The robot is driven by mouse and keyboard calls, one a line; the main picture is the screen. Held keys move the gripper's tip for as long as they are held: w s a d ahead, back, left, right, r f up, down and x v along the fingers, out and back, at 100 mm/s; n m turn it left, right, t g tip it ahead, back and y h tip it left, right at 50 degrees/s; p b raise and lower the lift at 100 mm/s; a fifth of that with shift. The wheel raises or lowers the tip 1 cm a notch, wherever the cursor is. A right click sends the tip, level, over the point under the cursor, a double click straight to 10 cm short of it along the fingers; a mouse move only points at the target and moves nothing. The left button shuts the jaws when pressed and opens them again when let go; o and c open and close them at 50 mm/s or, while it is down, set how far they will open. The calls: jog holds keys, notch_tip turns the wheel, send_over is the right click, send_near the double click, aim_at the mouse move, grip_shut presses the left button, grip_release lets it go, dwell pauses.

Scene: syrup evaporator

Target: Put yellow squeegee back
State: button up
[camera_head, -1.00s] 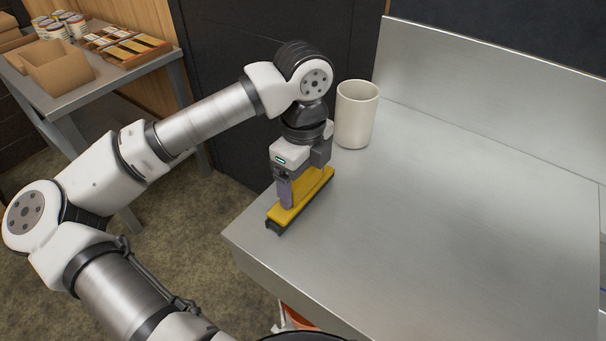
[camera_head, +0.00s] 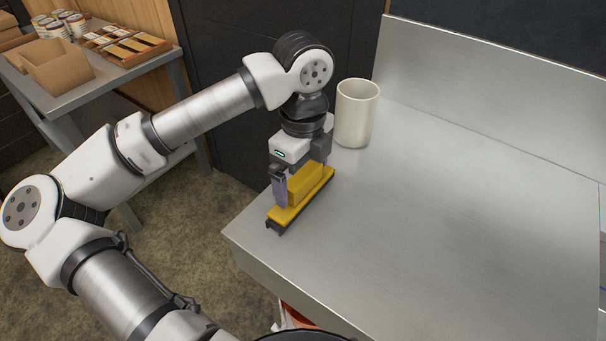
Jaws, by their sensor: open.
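The yellow squeegee (camera_head: 287,215) has a yellow body with a raised yellow block on top and a dark strip along its lower edge. It lies on the metal counter near the left edge, close to the front corner. My gripper (camera_head: 301,183) is right above it, pointing down and open. One finger shows at the left of the raised block and the other at its right, toward the back. Whether either finger touches the block I cannot tell.
A cream cup (camera_head: 356,114) stands upright on the metal counter (camera_head: 450,220), just behind and right of my gripper. The counter's right side is clear. A raised metal back panel (camera_head: 490,85) runs behind it. A side table (camera_head: 110,80) with boxes and jars stands at far left.

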aim_at(303, 174)
notch_tip(303, 174, up, 11)
jog(key=shift+b, duration=0.45)
